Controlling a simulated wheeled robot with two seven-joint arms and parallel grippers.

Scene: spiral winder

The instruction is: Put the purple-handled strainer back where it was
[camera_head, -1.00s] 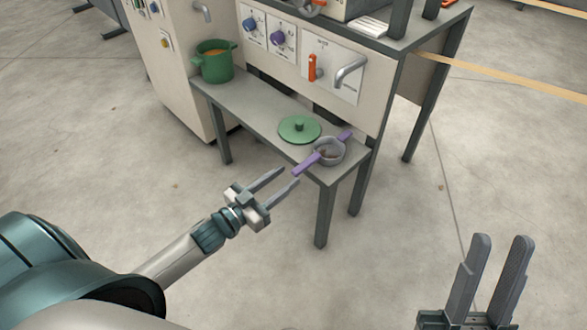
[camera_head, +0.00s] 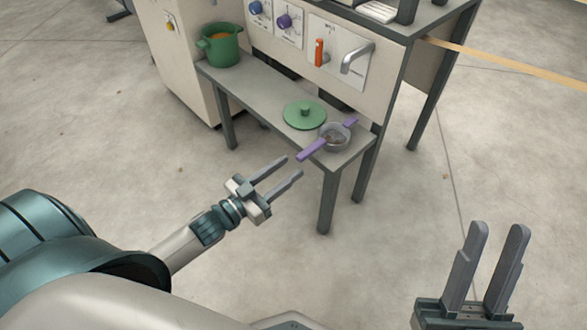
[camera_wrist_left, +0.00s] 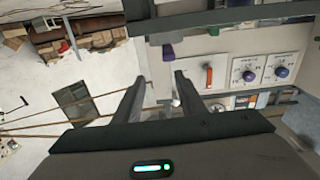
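The purple-handled strainer lies on the low bench (camera_head: 262,102), near its right end. Its grey bowl (camera_head: 334,138) has a purple handle (camera_head: 312,149) that sticks out over the front edge toward my left gripper, and a short purple grip on the far side. My left gripper (camera_head: 293,165) is open and empty, its fingertips close to the handle's end. In the left wrist view a purple end (camera_wrist_left: 168,50), likely the handle, shows just beyond the open fingers (camera_wrist_left: 161,76). My right gripper (camera_head: 500,227) is open and empty at lower right, far from the bench.
A green lid (camera_head: 304,115) lies on the bench just left of the strainer. A green pot (camera_head: 220,46) with orange contents stands at the bench's left end. A panel with knobs, an orange lever (camera_head: 319,52) and a grey handle (camera_head: 356,58) rises behind. The floor in front is clear.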

